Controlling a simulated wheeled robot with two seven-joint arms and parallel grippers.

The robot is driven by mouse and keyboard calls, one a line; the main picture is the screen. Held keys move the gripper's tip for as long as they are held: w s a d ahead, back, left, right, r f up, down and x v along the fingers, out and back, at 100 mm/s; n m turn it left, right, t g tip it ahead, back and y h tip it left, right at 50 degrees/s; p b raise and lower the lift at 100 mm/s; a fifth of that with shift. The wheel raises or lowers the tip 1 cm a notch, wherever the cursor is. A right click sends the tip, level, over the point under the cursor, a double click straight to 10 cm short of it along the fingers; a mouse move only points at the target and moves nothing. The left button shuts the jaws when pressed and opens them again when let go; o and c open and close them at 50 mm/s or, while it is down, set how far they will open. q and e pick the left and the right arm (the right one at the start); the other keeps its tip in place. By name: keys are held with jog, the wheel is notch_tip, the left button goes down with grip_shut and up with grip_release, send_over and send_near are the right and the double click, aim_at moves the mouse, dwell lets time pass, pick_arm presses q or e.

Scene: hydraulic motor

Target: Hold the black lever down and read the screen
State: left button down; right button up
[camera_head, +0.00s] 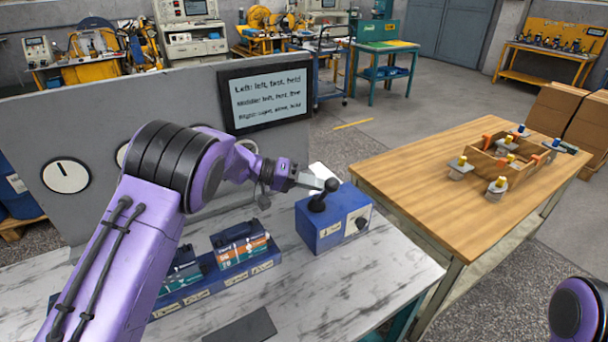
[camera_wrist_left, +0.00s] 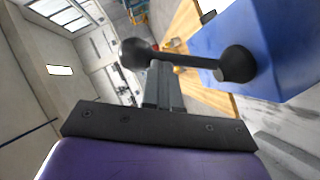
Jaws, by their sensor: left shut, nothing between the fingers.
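The black lever (camera_head: 331,185) with a ball end stands on a blue box (camera_head: 319,236) at the right of the marble-topped table. My left gripper (camera_head: 314,183) is shut and empty, its tips right beside the lever's ball. In the left wrist view the lever (camera_wrist_left: 190,60) crosses just beyond the shut fingertips (camera_wrist_left: 160,75); I cannot tell whether they touch it. The screen (camera_head: 270,95) on the grey panel shows three lines beginning "Left:", "Middle:" and "Right:". The first seems to read "left, fast, hold"; the rest is blurred. My right gripper is out of view.
Blue units with labelled modules (camera_head: 240,250) sit on the table, left of the box. A white dial (camera_head: 66,175) is on the panel (camera_head: 100,110). A wooden table (camera_head: 410,190) at right holds a wooden tray and several small parts. The marble table's front right is clear.

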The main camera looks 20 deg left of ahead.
pick_arm(q)
jog(key=w+v, duration=0.2)
jog(key=v, duration=1.1)
jog(key=shift+w+a+r, duration=0.35)
jog(key=shift+w, duration=0.05)
